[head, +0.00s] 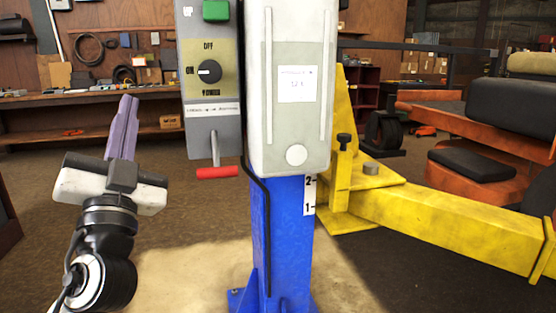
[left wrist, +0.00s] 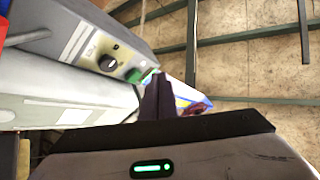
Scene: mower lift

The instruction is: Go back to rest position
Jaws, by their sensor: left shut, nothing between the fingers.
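My left gripper (head: 124,125) is at the left of the head view, its purple-grey fingers together and pointing up, with nothing between them. It is left of the grey control box (head: 214,115) and apart from it in the picture. In the left wrist view the shut fingers (left wrist: 158,98) show at the centre, with the control box (left wrist: 85,42) beyond on the left. The box has a green button (head: 216,10), a black rotary knob (head: 209,71) and a red-handled lever (head: 217,172). My right gripper is not in view.
A blue lift column (head: 285,240) with a pale cover (head: 290,130) stands in the centre. A yellow lift arm (head: 450,225) reaches right. An orange mower (head: 480,130) is at the right. A wooden workbench (head: 60,105) runs along the back left. Floor at front left is open.

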